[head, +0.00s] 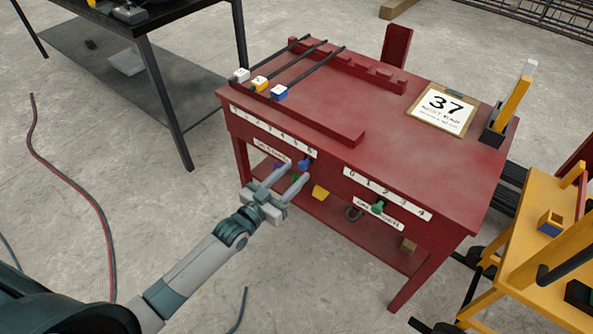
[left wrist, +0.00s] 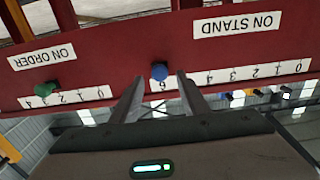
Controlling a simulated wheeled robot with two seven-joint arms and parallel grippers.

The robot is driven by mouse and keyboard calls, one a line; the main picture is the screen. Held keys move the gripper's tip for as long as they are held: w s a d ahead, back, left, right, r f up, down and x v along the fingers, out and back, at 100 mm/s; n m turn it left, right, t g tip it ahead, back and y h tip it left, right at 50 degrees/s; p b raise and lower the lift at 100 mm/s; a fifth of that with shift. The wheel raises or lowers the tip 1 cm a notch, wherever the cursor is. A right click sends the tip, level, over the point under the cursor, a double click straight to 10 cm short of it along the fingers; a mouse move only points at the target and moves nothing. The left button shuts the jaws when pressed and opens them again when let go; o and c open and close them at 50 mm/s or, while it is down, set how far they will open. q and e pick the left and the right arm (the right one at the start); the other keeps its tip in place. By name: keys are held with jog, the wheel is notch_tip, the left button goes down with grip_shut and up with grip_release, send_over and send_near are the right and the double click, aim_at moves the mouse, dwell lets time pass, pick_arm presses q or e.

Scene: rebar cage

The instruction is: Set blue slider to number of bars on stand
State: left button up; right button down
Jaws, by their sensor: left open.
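A red bench (head: 340,100) carries a stand (head: 318,122) with two notched rails. Three dark bars lie across it, with white (head: 240,76), yellow (head: 259,84) and blue (head: 279,92) end tags. On the bench's front, the blue slider (head: 304,164) sits by the 6 of the ON STAND scale (left wrist: 240,73). My left gripper (head: 295,174) is open in front of it. In the left wrist view, the blue slider (left wrist: 160,72) shows between the fingertips, without clear contact. A green slider (head: 377,207) sits on the ON ORDER scale (left wrist: 70,97). My right gripper is not in view.
A lower shelf (head: 335,214) holds small items. A black table (head: 150,20) is at left, a yellow cart (head: 520,240) at right. Cables (head: 62,175) lie on the floor.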

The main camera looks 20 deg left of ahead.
pick_arm(q)
jog(key=shift+x, duration=1.1)
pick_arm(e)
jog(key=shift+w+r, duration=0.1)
pick_arm(q)
jog(key=shift+c, duration=0.2)
